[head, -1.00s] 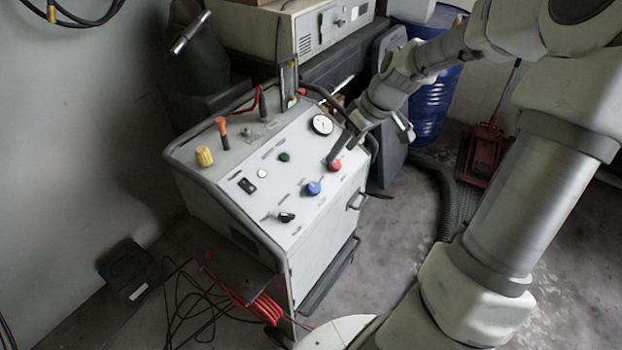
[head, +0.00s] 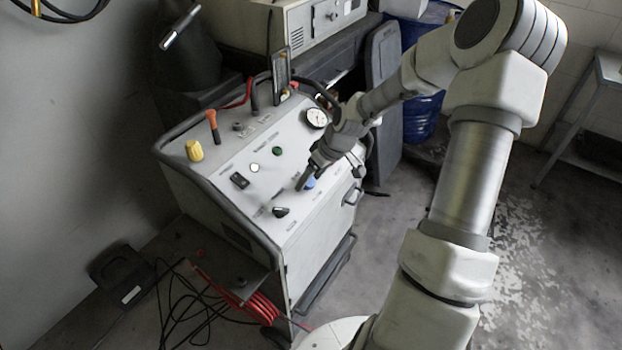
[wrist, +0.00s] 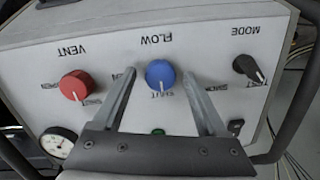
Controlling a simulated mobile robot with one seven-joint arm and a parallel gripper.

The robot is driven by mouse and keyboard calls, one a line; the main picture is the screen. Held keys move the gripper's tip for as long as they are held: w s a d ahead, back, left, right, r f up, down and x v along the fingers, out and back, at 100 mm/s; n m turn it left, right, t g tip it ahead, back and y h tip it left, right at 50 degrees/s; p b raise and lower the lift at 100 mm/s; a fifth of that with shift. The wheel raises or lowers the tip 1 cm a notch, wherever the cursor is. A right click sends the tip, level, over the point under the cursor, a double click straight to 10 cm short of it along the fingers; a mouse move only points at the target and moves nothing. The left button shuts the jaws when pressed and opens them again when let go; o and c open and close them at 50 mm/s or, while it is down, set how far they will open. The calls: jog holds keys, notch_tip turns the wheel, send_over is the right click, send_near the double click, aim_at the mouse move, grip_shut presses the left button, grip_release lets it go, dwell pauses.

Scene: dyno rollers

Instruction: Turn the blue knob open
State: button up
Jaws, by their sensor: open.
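The blue knob (head: 310,183) is on the sloped white panel, partly covered by my gripper (head: 304,181) in the head view. In the wrist view the blue knob (wrist: 160,73) lies under the upside-down label FLOW. Its white mark points down at the word SHUT. My gripper (wrist: 160,76) is open, with one finger on each side of the blue knob and a gap on both sides. Whether the fingertips reach down to the knob's depth, I cannot tell.
In the wrist view a red VENT knob (wrist: 75,86) is left of the blue knob and a black MODE knob (wrist: 248,68) is right. A gauge (wrist: 58,143) and a green button (wrist: 158,132) are lower down. A dark tube rail (head: 262,243) edges the panel.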

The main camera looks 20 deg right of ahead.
grip_shut()
dwell(0.4)
jog(key=shift+m, duration=0.3)
jog(key=m+p, duration=0.1)
jog(key=m, duration=0.2)
jog(key=shift+m, duration=0.3)
jog(key=m, duration=0.4)
jog(key=shift+d+y+p, duration=0.1)
jog(key=shift+y+p, duration=0.25)
jog(key=shift+y, duration=0.05)
jog(key=m, duration=0.5)
jog(key=shift+f+t, duration=0.1)
jog(key=shift+t, duration=0.2)
jog(key=m+b, duration=0.1)
jog(key=m, duration=0.3)
jog(key=shift+s, duration=0.1)
jog(key=shift+m, duration=0.4)
